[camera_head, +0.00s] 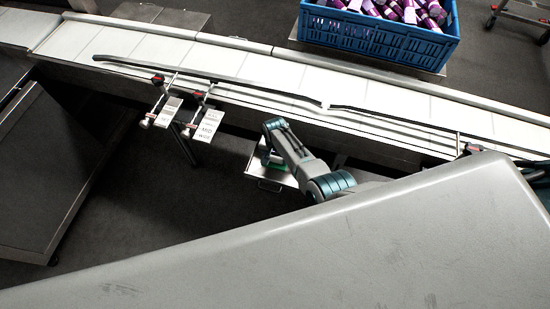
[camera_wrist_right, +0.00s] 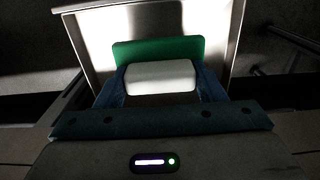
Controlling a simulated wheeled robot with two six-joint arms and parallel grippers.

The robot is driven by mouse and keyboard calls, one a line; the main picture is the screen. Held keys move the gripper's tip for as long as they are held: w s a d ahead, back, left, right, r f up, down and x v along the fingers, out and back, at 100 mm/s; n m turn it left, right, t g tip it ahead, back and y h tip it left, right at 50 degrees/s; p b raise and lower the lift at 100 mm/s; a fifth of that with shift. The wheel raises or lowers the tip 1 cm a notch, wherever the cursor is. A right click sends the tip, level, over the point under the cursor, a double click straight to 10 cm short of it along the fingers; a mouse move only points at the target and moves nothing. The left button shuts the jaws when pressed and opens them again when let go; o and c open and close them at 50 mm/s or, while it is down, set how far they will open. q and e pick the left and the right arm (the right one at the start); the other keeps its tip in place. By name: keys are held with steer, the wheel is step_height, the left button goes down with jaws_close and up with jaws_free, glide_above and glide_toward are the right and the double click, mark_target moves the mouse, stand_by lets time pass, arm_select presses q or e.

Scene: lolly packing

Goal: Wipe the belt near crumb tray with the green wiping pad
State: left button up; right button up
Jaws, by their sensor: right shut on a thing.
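My right gripper (camera_head: 268,158) hangs over the light crumb tray (camera_head: 262,184), just below the near edge of the belt (camera_head: 260,70). In the wrist view its blue fingers (camera_wrist_right: 160,88) are shut on the white block-shaped grip of the green wiping pad (camera_wrist_right: 155,48). A small green part of the pad (camera_head: 277,167) shows beneath the gripper in the head view. The pad is over the tray; I cannot tell whether it touches it. The tray also shows behind the pad in the wrist view (camera_wrist_right: 98,40). My left gripper is not in view.
Dark rails (camera_head: 210,76) run along the belt. Two clamped brackets with labelled plates (camera_head: 207,124) stand at its near edge, left of my gripper. A blue crate (camera_head: 375,40) of purple packs stands beyond the belt. A large grey surface (camera_head: 300,250) fills the foreground.

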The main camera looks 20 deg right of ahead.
steer(key=shift+r, duration=2.4)
